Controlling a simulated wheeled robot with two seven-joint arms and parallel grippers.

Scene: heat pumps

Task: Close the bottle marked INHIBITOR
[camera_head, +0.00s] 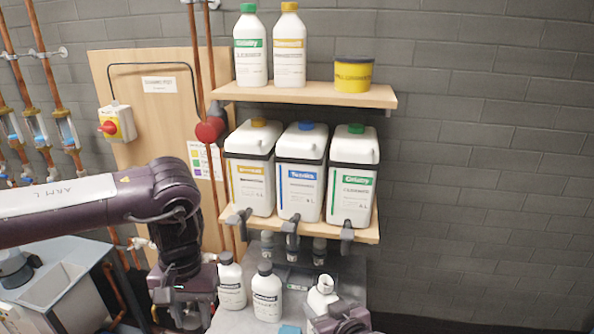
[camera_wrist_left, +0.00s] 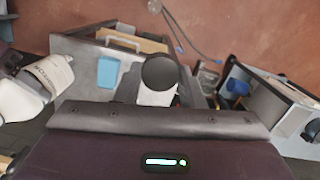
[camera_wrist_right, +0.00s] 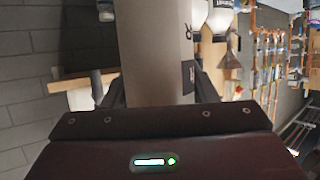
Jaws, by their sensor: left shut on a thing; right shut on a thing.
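A white bottle (camera_head: 322,296) without a cap stands slightly tilted at the right of the grey bench, its wording unreadable. My right gripper (camera_head: 343,320) is shut on its body, a shaded grey cylinder in the right wrist view (camera_wrist_right: 155,55). My left gripper (camera_head: 184,312) points down left of the bench bottles. It is shut on a round black cap (camera_wrist_left: 159,72); a pale part shows below it, and I cannot tell whether they belong together. The head view hides this held thing. Two capped white bottles, one left (camera_head: 231,285) and one middle (camera_head: 267,297), stand between my grippers.
Three large canisters with taps fill the lower shelf (camera_head: 238,220); the taps overhang the bench. The upper shelf (camera_head: 300,92) holds two bottles and a yellow tub (camera_head: 353,76). A blue piece (camera_wrist_left: 108,71) lies near the bench front. A grey unit (camera_head: 50,285) stands at left.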

